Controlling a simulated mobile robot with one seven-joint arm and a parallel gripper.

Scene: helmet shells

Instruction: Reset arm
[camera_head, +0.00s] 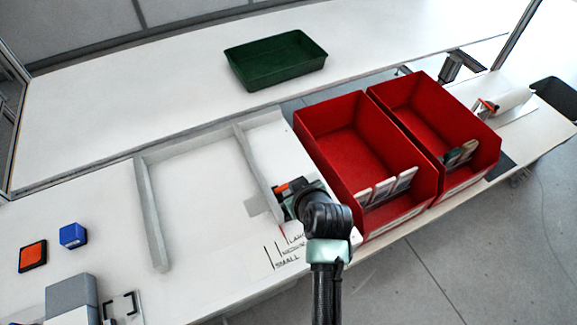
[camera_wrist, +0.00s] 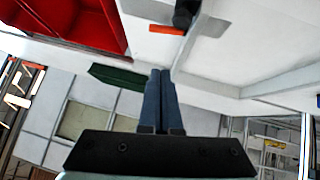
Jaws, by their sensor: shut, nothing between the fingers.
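My gripper (camera_head: 290,192) is over the white table, between the grey-railed bay and the left red bin. In the wrist view its two dark fingers (camera_wrist: 160,80) are together with nothing between them. The arm rises from the bottom of the head view, and its wrist hides part of the table and the fingers there. No helmet shell can be made out in either view.
Two red bins (camera_head: 325,118) (camera_head: 398,88) with cards inside stand right of my gripper. A green tray (camera_head: 236,62) lies behind. Grey rails (camera_head: 152,215) bound an empty bay. A blue block (camera_head: 73,235) and an orange-topped block (camera_head: 33,255) lie left.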

